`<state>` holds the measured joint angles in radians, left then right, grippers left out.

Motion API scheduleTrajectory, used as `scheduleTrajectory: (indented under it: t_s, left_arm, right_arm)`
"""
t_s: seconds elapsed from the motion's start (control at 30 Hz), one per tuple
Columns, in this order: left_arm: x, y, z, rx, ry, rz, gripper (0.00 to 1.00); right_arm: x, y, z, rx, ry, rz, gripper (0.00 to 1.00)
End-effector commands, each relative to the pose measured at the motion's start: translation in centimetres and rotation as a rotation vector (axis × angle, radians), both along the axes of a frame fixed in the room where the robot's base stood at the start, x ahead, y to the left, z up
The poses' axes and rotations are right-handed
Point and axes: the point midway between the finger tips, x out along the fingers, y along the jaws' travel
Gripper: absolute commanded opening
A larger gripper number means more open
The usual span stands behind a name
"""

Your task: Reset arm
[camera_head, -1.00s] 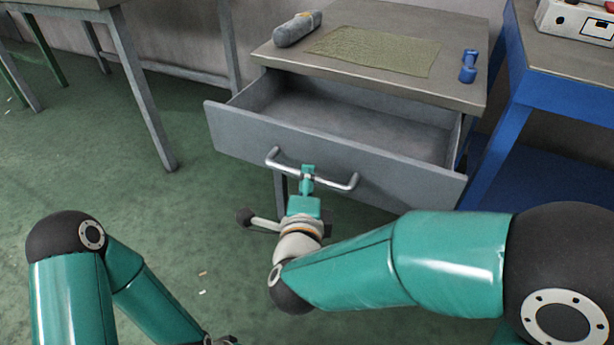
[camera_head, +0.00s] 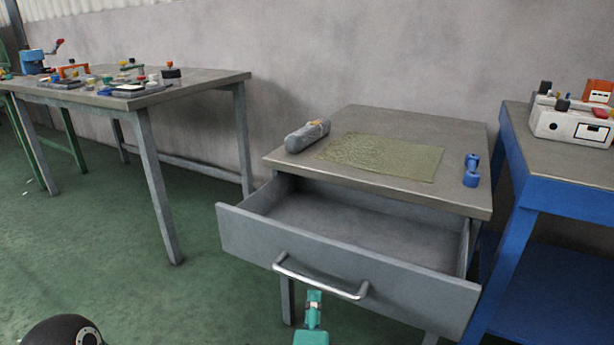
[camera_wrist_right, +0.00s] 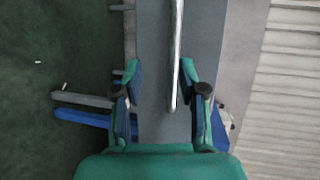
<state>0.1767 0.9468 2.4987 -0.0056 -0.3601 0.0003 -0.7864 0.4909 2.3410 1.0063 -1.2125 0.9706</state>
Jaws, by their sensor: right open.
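The grey drawer (camera_head: 340,262) of the small table stands open and is empty. Its metal handle (camera_head: 318,279) is on the front panel. My right gripper (camera_head: 314,299) is just below the handle in the head view, apart from it. In the right wrist view my right gripper (camera_wrist_right: 160,72) has its two fingers spread, with nothing held. The handle (camera_wrist_right: 176,50) shows there as a bar beyond the fingers, nearer the right finger. Only a dark joint of my left arm shows at the bottom left of the head view; my left gripper is out of view.
On the small table (camera_head: 455,188) lie a grey roll (camera_head: 307,136), a green mat (camera_head: 382,157) and a blue dumbbell-like item (camera_head: 472,171). A blue bench (camera_head: 560,194) stands close at right. A cluttered workbench (camera_head: 205,88) stands at left. Green floor between is clear.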

Motion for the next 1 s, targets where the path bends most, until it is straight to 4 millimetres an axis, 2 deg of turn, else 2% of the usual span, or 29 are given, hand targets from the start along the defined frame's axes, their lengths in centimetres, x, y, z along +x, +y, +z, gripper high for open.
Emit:
scheduleTrajectory:
  t_s: [0.17,0.27,0.3,0.4,0.5,0.6,0.7,0.87,0.9,1.0]
  left_arm:
    - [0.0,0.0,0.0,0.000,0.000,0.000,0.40]
    - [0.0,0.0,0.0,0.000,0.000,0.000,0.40]
    - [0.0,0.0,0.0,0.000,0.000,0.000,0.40]
    - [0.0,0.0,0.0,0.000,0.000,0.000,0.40]
    - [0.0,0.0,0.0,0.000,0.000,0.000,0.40]
    - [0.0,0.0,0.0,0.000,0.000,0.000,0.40]
    - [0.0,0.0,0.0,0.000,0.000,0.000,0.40]
    - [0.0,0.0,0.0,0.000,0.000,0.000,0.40]
    - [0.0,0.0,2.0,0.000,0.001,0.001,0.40]
    - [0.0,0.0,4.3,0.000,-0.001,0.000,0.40]
  right_arm:
    - [1.8,-2.1,-8.0,-0.227,0.185,0.132,0.41]
    - [1.5,-4.0,-14.8,-0.394,0.349,0.281,0.41]
    - [0.9,-4.8,-17.7,-0.455,0.418,0.354,0.41]
    - [-1.9,-6.9,-24.3,-0.577,0.581,0.555,0.41]
    - [-5.5,-8.5,-29.3,-0.647,0.701,0.753,0.41]
    - [-9.3,-9.6,-32.7,-0.679,0.781,0.933,0.41]
    - [-13.1,-10.4,-35.2,-0.686,0.834,1.104,0.41]
    - [-19.3,-11.1,-37.8,-0.660,0.870,1.367,0.41]
    - [-18.8,-11.0,-35.5,-0.675,0.859,1.361,0.41]
    - [-18.6,-10.9,-33.2,-0.677,0.859,1.356,0.41]
